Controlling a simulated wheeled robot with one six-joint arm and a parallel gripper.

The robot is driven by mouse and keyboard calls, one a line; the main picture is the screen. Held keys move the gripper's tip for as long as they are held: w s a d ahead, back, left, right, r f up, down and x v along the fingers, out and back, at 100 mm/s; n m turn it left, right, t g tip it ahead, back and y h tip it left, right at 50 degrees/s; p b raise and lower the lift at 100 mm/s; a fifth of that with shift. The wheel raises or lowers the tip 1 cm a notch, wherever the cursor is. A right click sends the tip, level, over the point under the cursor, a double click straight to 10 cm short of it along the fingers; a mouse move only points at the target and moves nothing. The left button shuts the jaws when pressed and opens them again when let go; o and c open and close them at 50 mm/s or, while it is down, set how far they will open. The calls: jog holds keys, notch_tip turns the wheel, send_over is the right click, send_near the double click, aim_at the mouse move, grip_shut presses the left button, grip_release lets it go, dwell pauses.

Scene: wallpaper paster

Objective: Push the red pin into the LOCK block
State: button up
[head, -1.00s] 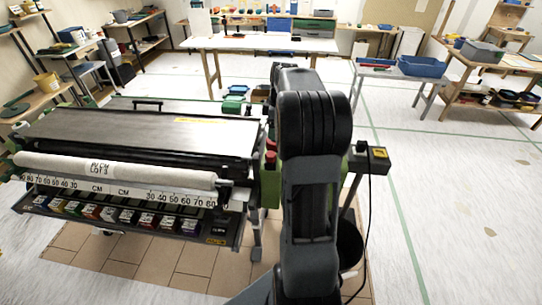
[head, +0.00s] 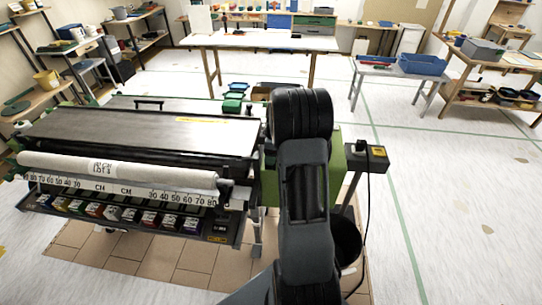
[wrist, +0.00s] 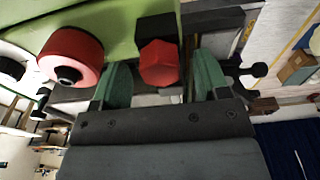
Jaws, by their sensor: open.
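In the wrist view a red six-sided pin head (wrist: 159,64) stands out in front of a black block (wrist: 156,27) on a green panel. No LOCK lettering is readable, so I cannot confirm which block this is. My gripper (wrist: 160,74) is open, its two green fingers apart, one to each side of the pin head in the picture. I cannot tell whether they touch it or how deep the pin sits. In the head view my arm hides the gripper and the pin.
A round red knob (wrist: 72,55) with a dark centre is left of the pin in the wrist view. Black knobs flank the fingers. In the head view the pasting machine (head: 130,135) fills the left; a yellow-topped box (head: 377,152) with a cable stands right. Floor beyond is clear.

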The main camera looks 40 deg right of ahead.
jog(key=shift+f, duration=0.4)
jog(key=c, duration=1)
jog(key=shift+r, duration=0.1)
